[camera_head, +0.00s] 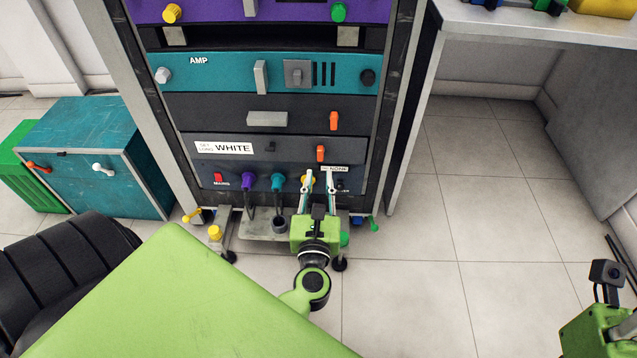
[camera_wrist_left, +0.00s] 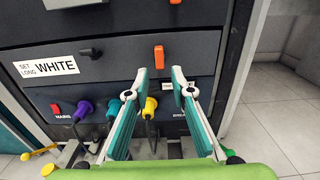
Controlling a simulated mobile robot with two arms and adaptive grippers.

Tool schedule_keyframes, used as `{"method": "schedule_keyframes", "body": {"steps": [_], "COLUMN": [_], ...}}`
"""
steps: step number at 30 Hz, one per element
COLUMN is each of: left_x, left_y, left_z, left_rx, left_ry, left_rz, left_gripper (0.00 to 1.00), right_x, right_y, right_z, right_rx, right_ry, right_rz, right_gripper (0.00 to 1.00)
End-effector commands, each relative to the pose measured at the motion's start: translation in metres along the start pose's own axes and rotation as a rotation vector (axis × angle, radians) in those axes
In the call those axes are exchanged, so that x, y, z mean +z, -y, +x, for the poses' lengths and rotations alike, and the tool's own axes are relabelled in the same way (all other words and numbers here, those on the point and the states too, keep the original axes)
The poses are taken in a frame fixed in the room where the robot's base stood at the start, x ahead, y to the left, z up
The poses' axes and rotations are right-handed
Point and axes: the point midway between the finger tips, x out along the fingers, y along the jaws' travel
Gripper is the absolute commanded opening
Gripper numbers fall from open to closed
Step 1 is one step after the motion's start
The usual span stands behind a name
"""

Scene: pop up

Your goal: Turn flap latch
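Two orange latches sit on the dark rack panels. The upper latch (camera_head: 334,121) is upright on the panel with a grey handle. The lower latch (camera_head: 320,153) is upright on the panel labelled "WHITE", and it also shows in the left wrist view (camera_wrist_left: 159,57). Which one is the flap latch, I cannot tell. My left gripper (camera_head: 319,180) is open and empty, with its fingers (camera_wrist_left: 160,84) apart in front of the bottom panel. The fingertips appear just below the lower latch and apart from it. Only part of my right gripper's housing (camera_head: 600,332) shows at the lower right; its fingers are hidden.
Purple, teal and yellow plugs with cables line the bottom panel (camera_head: 232,184), near a red switch (camera_head: 218,178). A teal cabinet (camera_head: 85,150) stands left of the rack and a grey bench (camera_head: 540,22) right of it. Clear tiled floor (camera_head: 500,200) lies at right.

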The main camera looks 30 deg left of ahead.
Motion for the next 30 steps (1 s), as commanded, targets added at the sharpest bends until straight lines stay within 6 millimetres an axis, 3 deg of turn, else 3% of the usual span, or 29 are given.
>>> {"method": "schedule_keyframes", "body": {"steps": [12,20,23,30], "left_x": [0.002,0.002,0.002,0.002], "left_y": [0.000,0.000,0.000,0.000], "left_z": [0.054,0.070,0.069,0.069], "left_rx": [0.001,0.000,0.000,0.001], "left_ry": [0.004,0.003,0.003,0.003], "left_rz": [0.005,0.005,0.006,-0.044], "left_gripper": [0.22,0.22,0.01,0.00], "right_x": [0.000,0.000,0.001,0.001], "right_y": [-0.001,-0.001,0.000,-0.001], "right_z": [-0.006,-0.007,-0.007,-0.007], "right_rx": [0.020,0.014,0.009,0.008], "right_ry": [0.030,0.031,0.031,0.032], "right_rz": [0.005,0.004,0.003,0.002], "right_gripper": [0.40,0.40,0.40,0.40]}}
